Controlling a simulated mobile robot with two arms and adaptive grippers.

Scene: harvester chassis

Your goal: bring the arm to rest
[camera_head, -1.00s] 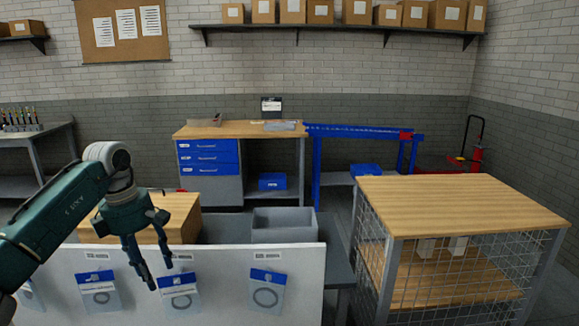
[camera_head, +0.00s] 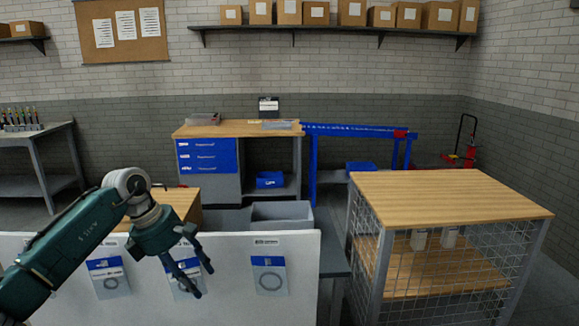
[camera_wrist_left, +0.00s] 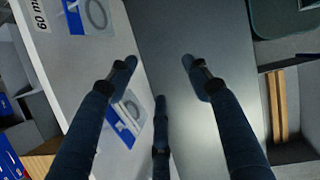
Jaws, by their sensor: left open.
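My left gripper (camera_head: 200,278) is open and empty, in front of the white panel at the lower left of the head view. Its fingers point down and partly cover a small hanging bag (camera_head: 180,286). In the left wrist view the spread fingers of my left gripper (camera_wrist_left: 155,75) have nothing between them. The white panel (camera_wrist_left: 75,55) lies to their left, and a grey surface (camera_wrist_left: 180,25) shows behind them. My right gripper is not in view.
The white panel (camera_head: 225,258) carries several bags with rings, including one at its right (camera_head: 269,275). Behind it stands a grey bin (camera_head: 283,215). A wood-topped mesh cage (camera_head: 450,195) stands at the right. A workbench with blue drawers (camera_head: 207,155) is farther back.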

